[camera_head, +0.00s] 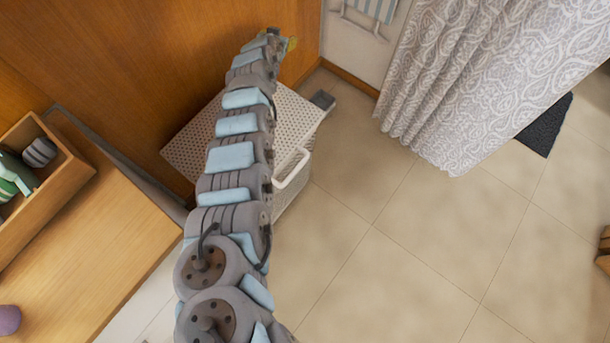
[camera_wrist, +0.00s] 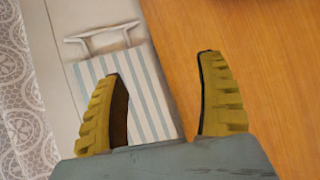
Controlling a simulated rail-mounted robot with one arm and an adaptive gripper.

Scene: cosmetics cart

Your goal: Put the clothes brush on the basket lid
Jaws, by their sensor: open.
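The basket lid (camera_head: 188,133) is a pale perforated panel on a light basket against the wooden wall, partly hidden by my arm. A small dark grey block (camera_head: 322,100) shows at the lid's right far corner; I cannot tell if it is the clothes brush, or whether it rests on the lid or juts from it. My gripper (camera_head: 290,45) is beyond the lid's far edge, near the wooden wall, with a yellow finger showing. In the wrist view my gripper (camera_wrist: 160,65) is open, with nothing between its yellow fingers.
A patterned curtain (camera_head: 480,75) hangs at the right, beside a dark mat (camera_head: 545,125). A wooden counter (camera_head: 110,240) with an open box (camera_head: 60,190) stands at the left.

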